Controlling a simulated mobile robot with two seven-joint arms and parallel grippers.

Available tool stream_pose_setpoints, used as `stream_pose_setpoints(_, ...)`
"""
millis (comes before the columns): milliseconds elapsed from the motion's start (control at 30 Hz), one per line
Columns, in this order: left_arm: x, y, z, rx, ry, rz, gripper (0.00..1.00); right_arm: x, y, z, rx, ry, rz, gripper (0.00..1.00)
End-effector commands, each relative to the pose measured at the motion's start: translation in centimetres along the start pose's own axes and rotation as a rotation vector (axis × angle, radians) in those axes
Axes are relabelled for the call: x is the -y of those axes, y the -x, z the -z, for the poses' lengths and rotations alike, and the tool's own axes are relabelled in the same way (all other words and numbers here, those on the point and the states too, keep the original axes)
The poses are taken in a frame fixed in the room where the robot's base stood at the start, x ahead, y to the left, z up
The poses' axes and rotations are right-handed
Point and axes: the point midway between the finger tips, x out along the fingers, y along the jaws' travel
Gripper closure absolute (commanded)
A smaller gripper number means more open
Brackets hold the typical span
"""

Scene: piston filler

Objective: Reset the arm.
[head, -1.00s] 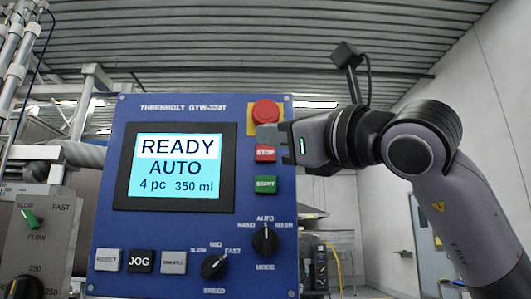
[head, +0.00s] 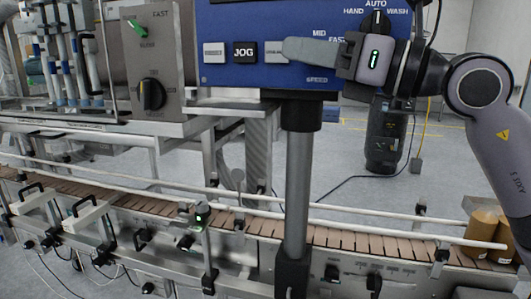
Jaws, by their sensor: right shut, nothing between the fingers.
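My right arm comes in from the right. Its gripper (head: 292,49) is shut and empty, pointing left in front of the lower part of the blue control panel (head: 232,16). The fingers cover the speed knob and part of the rightmost white button (head: 272,50); whether they touch the panel I cannot tell. The JOG button (head: 245,52) is clear to their left. The mode knob (head: 377,22) shows just above the gripper body. The panel's screen and its stop and start buttons are out of the picture. My left gripper is not in view.
A grey post (head: 297,180) holds the panel. A slatted conveyor (head: 345,238) with guide rails crosses below, with amber containers (head: 482,232) at its right end. A grey box with a black knob (head: 151,94) stands at left. Floor behind is mostly clear.

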Motion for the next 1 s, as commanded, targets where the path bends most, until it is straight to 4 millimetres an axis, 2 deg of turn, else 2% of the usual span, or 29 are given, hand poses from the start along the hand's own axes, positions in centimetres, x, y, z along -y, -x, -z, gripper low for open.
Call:
stream_pose_setpoints(33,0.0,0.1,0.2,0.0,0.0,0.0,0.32,0.1,-0.1,1.6,0.01,-0.085,-0.037,1.0)
stream_pose_setpoints(100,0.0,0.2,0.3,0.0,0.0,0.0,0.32,0.1,-0.1,3.4,0.037,-0.206,-0.088,1.0)
stream_pose_setpoints(267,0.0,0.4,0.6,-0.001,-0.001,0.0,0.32,0.7,0.5,7.3,0.121,-0.508,-0.176,1.0)
stream_pose_setpoints(467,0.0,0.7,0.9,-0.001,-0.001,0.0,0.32,2.5,2.3,11.9,0.259,-0.893,-0.214,1.0)
stream_pose_setpoints(667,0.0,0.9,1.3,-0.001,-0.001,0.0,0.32,5.4,5.3,17.8,0.435,-1.299,-0.168,1.0)
stream_pose_setpoints(767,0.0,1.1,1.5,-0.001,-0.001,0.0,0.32,6.8,7.2,21.4,0.533,-1.498,-0.113,1.0)
stream_pose_setpoints(867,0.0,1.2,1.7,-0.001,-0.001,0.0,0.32,8.0,9.4,25.6,0.633,-1.694,-0.035,1.0)
stream_pose_setpoints(1000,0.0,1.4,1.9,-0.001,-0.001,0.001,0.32,8.9,13.0,32.1,0.781,-1.953,0.112,1.0)
